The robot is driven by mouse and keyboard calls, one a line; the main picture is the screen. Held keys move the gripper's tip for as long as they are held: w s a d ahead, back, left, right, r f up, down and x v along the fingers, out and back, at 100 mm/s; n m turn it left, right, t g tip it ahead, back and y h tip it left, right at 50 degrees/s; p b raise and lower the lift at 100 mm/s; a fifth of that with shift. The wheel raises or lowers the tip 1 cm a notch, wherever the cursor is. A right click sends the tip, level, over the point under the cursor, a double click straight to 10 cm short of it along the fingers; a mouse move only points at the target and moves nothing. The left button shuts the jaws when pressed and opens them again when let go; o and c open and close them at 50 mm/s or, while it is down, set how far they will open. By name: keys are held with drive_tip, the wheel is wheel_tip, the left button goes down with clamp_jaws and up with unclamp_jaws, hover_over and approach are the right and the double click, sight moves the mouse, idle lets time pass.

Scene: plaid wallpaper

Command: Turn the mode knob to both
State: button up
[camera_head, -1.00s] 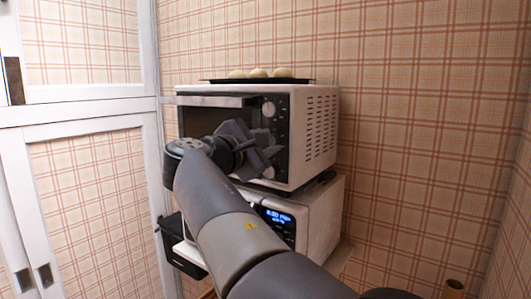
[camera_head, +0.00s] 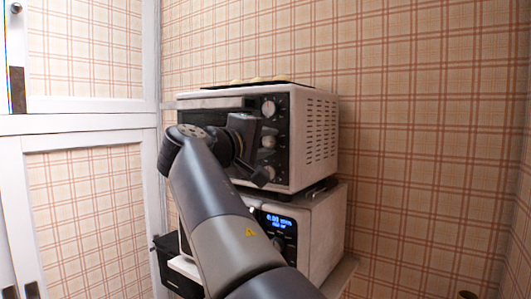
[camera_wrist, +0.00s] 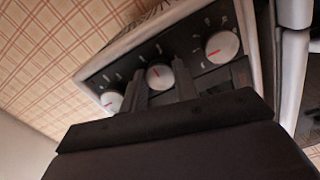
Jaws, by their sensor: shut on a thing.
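The white toaster oven (camera_head: 312,140) has a dark control panel with three pale round knobs in a column. The top knob (camera_head: 268,108) and middle knob (camera_head: 268,142) show in the head view. My gripper (camera_head: 254,148) is at the panel. In the wrist view, the fingers of my gripper (camera_wrist: 161,86) are closed on either side of the middle knob (camera_wrist: 160,76), which has a red pointer line. One end knob (camera_wrist: 222,47) and the other end knob (camera_wrist: 111,100) are free. The panel lettering is too small to read, so I cannot tell which knob is labelled mode.
The oven stands on a white microwave (camera_head: 318,235) with a lit blue display (camera_head: 279,220). A dark tray (camera_head: 255,84) with pale round items lies on the oven top. White cabinet doors (camera_head: 80,128) are at the left. Plaid wall is at the right.

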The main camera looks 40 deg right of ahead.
drive_tip(key=m+b, duration=0.1)
drive_tip(key=m, duration=0.2)
drive_tip(key=m+b, duration=0.1)
drive_tip(key=shift+f+m+b, duration=0.25)
drive_tip(key=shift+m+b, duration=0.05)
drive_tip(key=shift+b, duration=0.05)
drive_tip(key=m+b, duration=0.2)
drive_tip(key=m, duration=0.2)
drive_tip(key=shift+m, duration=0.3)
drive_tip(key=m+b, duration=0.2)
drive_tip(key=m, duration=0.2)
drive_tip(key=shift+w+m, duration=0.1)
drive_tip(key=shift+m, duration=0.2)
drive_tip(key=shift+m+b, duration=0.85)
drive_tip(key=shift+m, duration=0.95)
drive_tip(key=shift+r, duration=0.1)
drive_tip(key=o, duration=1)
drive_tip(key=shift+c, duration=0.2)
drive_tip(key=v, duration=1.1)
